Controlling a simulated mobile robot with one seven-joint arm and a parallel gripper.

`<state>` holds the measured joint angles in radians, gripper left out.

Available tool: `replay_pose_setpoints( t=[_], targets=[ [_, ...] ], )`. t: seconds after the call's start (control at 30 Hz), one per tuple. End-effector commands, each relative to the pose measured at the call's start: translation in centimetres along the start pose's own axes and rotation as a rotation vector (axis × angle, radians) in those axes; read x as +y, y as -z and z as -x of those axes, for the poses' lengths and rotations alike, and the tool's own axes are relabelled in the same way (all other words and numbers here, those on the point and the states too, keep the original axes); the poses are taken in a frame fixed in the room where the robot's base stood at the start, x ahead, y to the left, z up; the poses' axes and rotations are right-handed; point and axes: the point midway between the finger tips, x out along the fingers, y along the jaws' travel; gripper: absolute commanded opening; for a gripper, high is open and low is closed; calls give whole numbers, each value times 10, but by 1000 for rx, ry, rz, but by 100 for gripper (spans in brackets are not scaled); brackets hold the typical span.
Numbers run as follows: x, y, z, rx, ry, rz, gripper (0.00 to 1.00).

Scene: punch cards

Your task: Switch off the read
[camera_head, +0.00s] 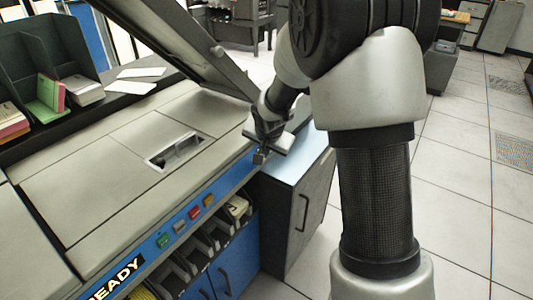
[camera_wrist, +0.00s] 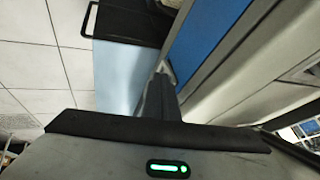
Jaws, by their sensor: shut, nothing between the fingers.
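The card machine (camera_head: 85,180) has a sloping blue front strip with a lit READY sign (camera_head: 115,278). A row of small buttons sits on that strip: a green button (camera_head: 163,240), a pale one (camera_head: 180,227), a red button (camera_head: 194,213) and an orange button (camera_head: 208,200). Their labels are too small to read. My gripper (camera_head: 261,156) is shut and empty at the strip's far right end, apart from the buttons. In the wrist view its closed fingers (camera_wrist: 161,76) point beside the blue strip (camera_wrist: 205,38). No buttons show there.
A raised lid (camera_head: 180,40) slants above the machine's far side. A dark cabinet (camera_head: 300,205) with a pale top stands right of the machine, below my gripper. Card bins (camera_head: 200,245) sit under the strip. A card rack (camera_head: 45,60) stands at left. Tiled floor at right is open.

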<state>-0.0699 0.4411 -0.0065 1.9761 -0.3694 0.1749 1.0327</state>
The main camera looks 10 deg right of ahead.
Motion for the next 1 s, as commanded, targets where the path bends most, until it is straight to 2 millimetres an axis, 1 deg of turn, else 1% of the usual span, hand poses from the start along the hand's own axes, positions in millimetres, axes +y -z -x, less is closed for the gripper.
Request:
replay_pose_setpoints(
  t=[0.17, 0.5, 1.0],
  targets=[
    [-1, 1, 2, 1, 1, -1, 0],
    [-4, 8, 14, 1, 2, -1, 0],
    [-3, 9, 15, 1, 1, -2, 0]
  ],
)
